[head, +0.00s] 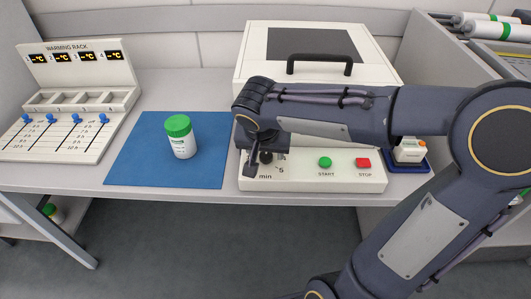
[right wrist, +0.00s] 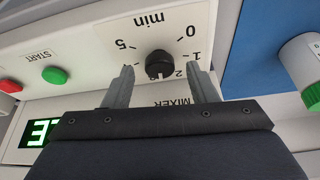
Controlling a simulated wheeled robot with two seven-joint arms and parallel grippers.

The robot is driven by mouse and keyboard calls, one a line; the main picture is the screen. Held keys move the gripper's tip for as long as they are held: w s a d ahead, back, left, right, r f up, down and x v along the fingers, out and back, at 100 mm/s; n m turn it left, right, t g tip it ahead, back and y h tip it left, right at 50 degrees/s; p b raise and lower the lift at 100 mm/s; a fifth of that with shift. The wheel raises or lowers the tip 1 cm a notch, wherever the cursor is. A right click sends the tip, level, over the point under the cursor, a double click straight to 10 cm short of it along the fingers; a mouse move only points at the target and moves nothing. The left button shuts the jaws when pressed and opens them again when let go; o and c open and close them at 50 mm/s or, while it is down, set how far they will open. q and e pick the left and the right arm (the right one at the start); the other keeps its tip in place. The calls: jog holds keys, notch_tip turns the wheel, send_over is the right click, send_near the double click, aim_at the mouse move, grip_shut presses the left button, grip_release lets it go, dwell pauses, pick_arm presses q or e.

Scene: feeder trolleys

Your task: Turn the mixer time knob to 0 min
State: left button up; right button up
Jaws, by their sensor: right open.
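The mixer (head: 345,178) is a white box with a time dial on its front panel. In the right wrist view, which shows the panel upside down, the black time knob (right wrist: 160,64) sits among the marks 0, 1, 2 and 5 and the word "min". A pale mark on the knob faces the "MIXER" lettering, away from 0; its exact value is hard to read. My right gripper (right wrist: 160,69) is open, its fingertips on either side of the knob with gaps showing. In the head view my right arm partly hides the dial. My left gripper is out of view.
The green START button (head: 325,162) and red STOP button (head: 363,162) are right of the dial. A green-capped bottle (head: 181,140) stands on a blue mat (head: 130,160) to the left. The warming rack (head: 75,95) is farther left. A lit display (right wrist: 42,130) shows in the wrist view.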

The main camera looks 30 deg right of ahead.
jog(key=shift+w+d+f, duration=0.1)
jog(key=shift+f, duration=0.15)
jog(key=c, duration=1)
jog(key=shift+o, duration=0.2)
jog(key=shift+n, duration=0.3)
